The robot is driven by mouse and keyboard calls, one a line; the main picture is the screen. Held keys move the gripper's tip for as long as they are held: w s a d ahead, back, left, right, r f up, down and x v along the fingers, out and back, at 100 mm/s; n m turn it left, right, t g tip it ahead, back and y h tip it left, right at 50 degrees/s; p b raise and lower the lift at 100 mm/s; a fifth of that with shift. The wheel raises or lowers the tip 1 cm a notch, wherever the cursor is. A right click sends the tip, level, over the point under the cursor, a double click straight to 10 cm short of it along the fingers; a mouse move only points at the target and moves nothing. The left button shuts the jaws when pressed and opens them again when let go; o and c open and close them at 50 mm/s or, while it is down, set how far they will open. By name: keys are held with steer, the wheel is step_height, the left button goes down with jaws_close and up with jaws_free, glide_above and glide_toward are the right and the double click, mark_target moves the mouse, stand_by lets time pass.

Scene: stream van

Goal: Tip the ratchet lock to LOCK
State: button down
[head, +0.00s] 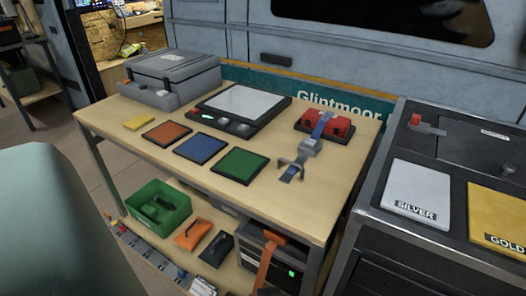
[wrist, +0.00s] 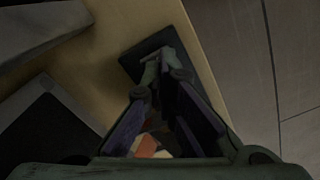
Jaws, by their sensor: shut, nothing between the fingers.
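A ratchet assembly lies at the right of the wooden bench in the head view. It has a red block (head: 338,127) on a dark base, a blue strap (head: 322,124), a grey buckle (head: 309,147) and a U-shaped grey handle (head: 290,164) toward the front. No LOCK marking is legible, and I cannot tell the lock's position. My gripper (wrist: 161,70) is shut and empty in the wrist view, its fingertips over a dark plate (wrist: 127,66) near the bench edge. I cannot tell whether they touch it. The ratchet is not recognisable there.
The bench (head: 310,205) also bears a grey case (head: 175,72), a dark-framed panel (head: 243,100) and coloured pads, including a green one (head: 240,163). A dark cabinet (head: 378,215) with silver and gold plates stands to the right. A green bin (head: 160,205) sits below.

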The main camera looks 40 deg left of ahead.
steer(key=shift+f+b, duration=0.5)
steer(key=shift+f, duration=0.35)
steer(key=shift+r, duration=0.1)
step_height(320, 180, up, 7)
steer(key=p, duration=0.7)
stand_by(0.4)
steer(key=shift+s, duration=0.1)
stand_by(0.4)
